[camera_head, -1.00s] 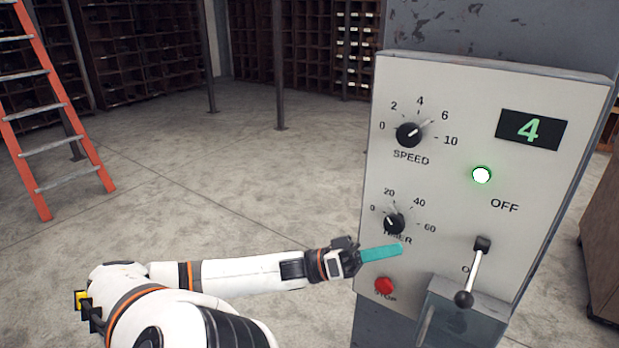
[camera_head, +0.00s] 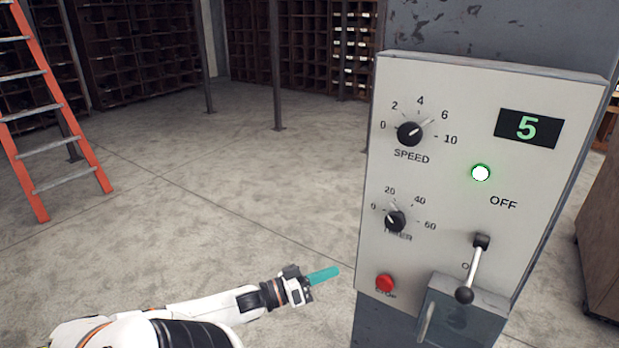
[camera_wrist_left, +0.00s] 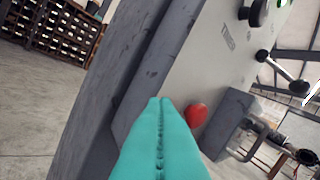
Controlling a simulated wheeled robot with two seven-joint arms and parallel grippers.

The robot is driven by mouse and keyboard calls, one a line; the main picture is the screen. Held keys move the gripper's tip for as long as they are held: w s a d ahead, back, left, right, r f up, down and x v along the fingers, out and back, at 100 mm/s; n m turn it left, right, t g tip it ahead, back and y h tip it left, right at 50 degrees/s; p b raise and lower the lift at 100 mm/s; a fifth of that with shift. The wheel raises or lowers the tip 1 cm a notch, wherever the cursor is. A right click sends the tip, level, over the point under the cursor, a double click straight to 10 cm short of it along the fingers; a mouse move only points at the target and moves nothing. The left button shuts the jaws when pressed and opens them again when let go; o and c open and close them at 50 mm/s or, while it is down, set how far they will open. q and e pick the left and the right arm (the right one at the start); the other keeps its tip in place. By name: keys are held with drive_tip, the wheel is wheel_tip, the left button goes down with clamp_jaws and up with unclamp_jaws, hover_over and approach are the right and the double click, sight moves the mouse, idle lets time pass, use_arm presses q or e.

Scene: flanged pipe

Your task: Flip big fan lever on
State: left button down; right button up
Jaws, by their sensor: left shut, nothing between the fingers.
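The lever (camera_head: 473,268) is on the lower right of the grey control panel (camera_head: 440,200). Its arm slants down to a black ball knob, beside a label that reads O and is partly hidden. OFF is printed above it. My left gripper (camera_head: 334,271) is shut and empty, with teal fingers pressed together, left of the panel and apart from it. In the left wrist view the teal fingers (camera_wrist_left: 160,140) point toward the panel's edge, with the red button (camera_wrist_left: 196,115) just right of the tips and the lever (camera_wrist_left: 283,72) at upper right. My right gripper is not in view.
The panel carries a speed dial (camera_head: 410,133), a timer dial (camera_head: 396,221), a lit green lamp (camera_head: 481,173) and a display (camera_head: 528,128) reading 5. A grey box (camera_head: 462,312) juts out below the lever. An orange ladder (camera_head: 55,110) stands at left; the floor between is clear.

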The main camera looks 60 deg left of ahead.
use_arm(q)
drive_tip(key=shift+s+a+f+y, duration=0.35)
drive_tip(key=shift+f, duration=0.3)
drive_tip(key=shift+s+a+f+y, duration=0.35)
drive_tip(key=shift+f, duration=0.3)
drive_tip(key=s+d+f+n+g+y, duration=0.15)
drive_tip(key=s+f+g, duration=0.3)
drive_tip(key=f, duration=0.95)
drive_tip(key=s+f+m+g+y, duration=0.1)
drive_tip(key=s+f+g+y, duration=0.35)
drive_tip(key=f, duration=0.95)
drive_tip(key=s+d+f+m+g+h, duration=0.2)
drive_tip(key=s+d+f+m+g, duration=0.1)
drive_tip(key=s+d+f, duration=0.7)
drive_tip(key=s+d+f+m+g+h, duration=0.1)
drive_tip(key=s+d+f+m+g, duration=0.2)
drive_tip(key=s+d+f, duration=0.7)
drive_tip(key=s+d+g, duration=0.1)
drive_tip(key=d+g, duration=0.1)
drive_tip(key=d, duration=0.2)
drive_tip(key=shift+s+d+f+g+h, duration=0.3)
drive_tip(key=shift+s+g+h, duration=0.05)
drive_tip(key=shift+g+h, duration=0.05)
